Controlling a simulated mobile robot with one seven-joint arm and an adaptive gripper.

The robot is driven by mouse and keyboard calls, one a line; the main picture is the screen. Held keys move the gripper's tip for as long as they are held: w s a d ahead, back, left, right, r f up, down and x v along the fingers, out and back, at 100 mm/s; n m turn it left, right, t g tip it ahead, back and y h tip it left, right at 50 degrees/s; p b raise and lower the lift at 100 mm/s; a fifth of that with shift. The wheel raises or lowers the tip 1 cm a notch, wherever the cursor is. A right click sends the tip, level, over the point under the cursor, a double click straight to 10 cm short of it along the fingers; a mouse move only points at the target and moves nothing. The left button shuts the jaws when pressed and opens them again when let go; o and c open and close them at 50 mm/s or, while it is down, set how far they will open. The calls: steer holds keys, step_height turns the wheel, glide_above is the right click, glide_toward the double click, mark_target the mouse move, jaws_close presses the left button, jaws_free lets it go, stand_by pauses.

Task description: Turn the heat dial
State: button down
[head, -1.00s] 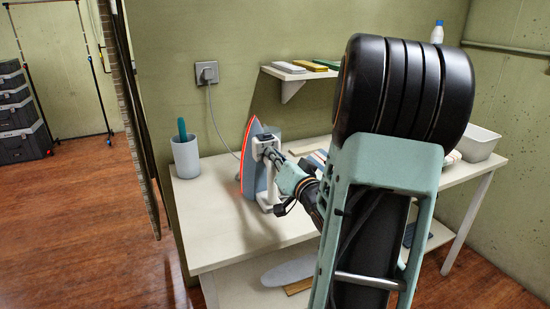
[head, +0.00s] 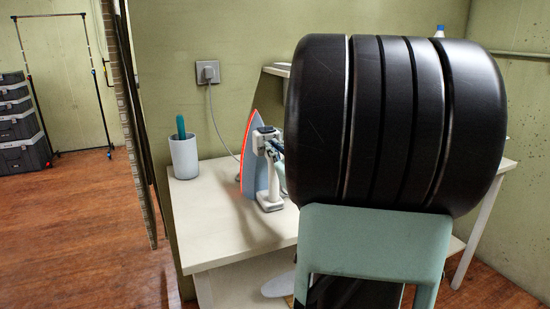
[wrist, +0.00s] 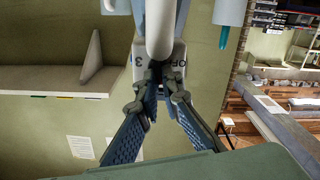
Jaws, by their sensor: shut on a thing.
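The iron (head: 252,150) stands upright on its heel on the white table, with a blue sole plate edged in red. Its white body (head: 271,190) faces right, toward my arm. In the wrist view, a white dial (wrist: 139,74) with black markings, including a "3" and what looks like "OF", sits below the iron's pale handle (wrist: 160,32). My gripper (wrist: 162,74) has its fingertips closed together at the dial, which they partly cover. In the head view my arm hides most of the gripper.
A grey cup (head: 184,158) with a teal item stands left on the white table (head: 215,245). A cord runs from the iron's side to a wall socket (head: 208,72). A wall shelf (head: 276,70) is mostly hidden by my arm. Black cases (head: 20,125) stand far left.

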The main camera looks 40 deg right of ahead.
steer(key=shift+n+b, duration=0.7)
steer(key=shift+n, duration=0.2)
steer(key=c, duration=1.8)
jaws_free()
